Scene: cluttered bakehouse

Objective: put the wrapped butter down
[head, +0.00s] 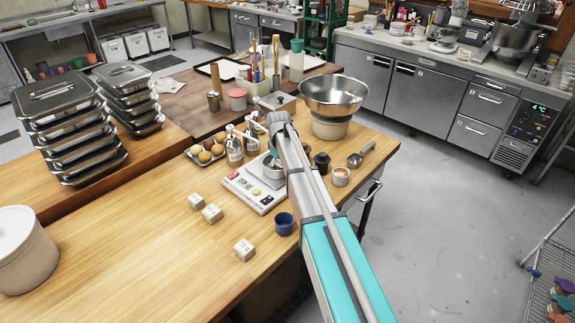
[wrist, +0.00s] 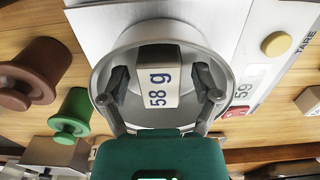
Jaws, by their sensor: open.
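The wrapped butter (wrist: 158,92), a pale block marked "58 g", sits inside a round metal pan (wrist: 106,52). The pan rests on the white scale (head: 240,186), whose display reads about 59 g; part of the scale also shows in the wrist view (wrist: 262,20). My gripper (wrist: 162,78) is open, its dark fingers inside the pan on either side of the butter, with a gap at each side. In the head view my arm hides the butter and part of the pan.
Three similar pale blocks (head: 212,213) stand left of the scale, and a blue cup (head: 284,224) in front of it. Bottles (head: 234,148) and an egg tray (head: 207,153) are behind it. A large mixing bowl (head: 333,92) stands beyond.

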